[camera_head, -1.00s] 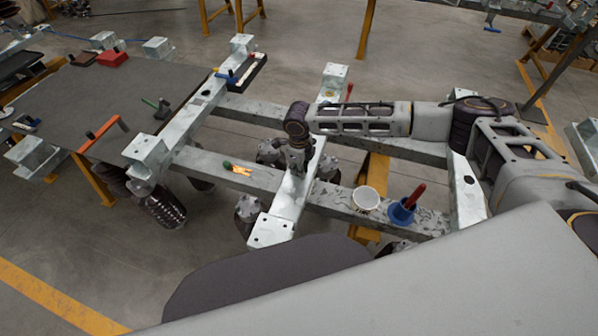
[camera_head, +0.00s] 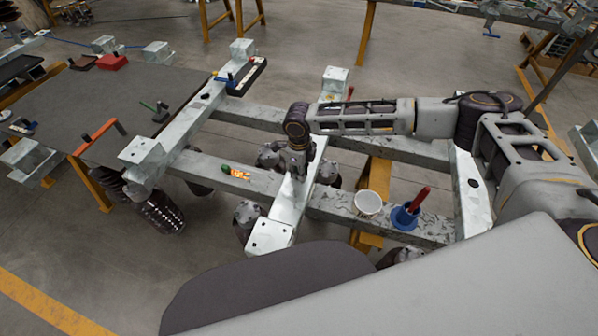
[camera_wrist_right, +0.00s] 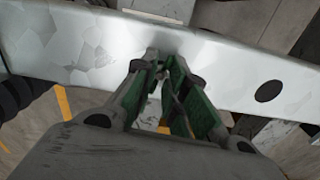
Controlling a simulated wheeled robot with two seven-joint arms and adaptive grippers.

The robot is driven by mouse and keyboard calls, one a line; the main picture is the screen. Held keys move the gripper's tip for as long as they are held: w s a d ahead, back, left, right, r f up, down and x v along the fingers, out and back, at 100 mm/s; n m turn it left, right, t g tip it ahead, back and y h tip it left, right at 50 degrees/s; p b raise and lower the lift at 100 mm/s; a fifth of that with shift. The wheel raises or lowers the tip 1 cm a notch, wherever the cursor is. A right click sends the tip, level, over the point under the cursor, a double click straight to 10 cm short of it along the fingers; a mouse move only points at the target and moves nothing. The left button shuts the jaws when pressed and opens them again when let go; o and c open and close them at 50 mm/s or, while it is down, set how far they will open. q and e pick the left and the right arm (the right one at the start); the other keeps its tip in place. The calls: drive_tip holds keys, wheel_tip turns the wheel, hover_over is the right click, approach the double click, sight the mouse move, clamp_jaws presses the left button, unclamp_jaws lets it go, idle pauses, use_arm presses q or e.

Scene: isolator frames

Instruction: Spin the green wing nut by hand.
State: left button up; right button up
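My right gripper (camera_head: 297,176) points down at the galvanized steel crossbeam (camera_head: 287,208) in the middle of the frame. In the right wrist view its two fingers (camera_wrist_right: 164,68), with green inner faces, come close together at the tips against the pale metal beam (camera_wrist_right: 225,68). A small dull piece shows between the tips, too small to identify. Whether the fingers grip anything is unclear. My left gripper is not in view.
A small green and orange item (camera_head: 237,173) lies on the long beam left of the gripper. A white cup (camera_head: 368,203) and a blue holder with a red handle (camera_head: 406,216) stand to the right. A grey table (camera_head: 100,95) with tools is at left.

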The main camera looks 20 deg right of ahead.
drive_tip(key=o, duration=0.5)
drive_tip(key=shift+f, duration=0.1)
drive_tip(key=shift+r, duration=6.05)
drive_tip(key=shift+o, duration=0.2)
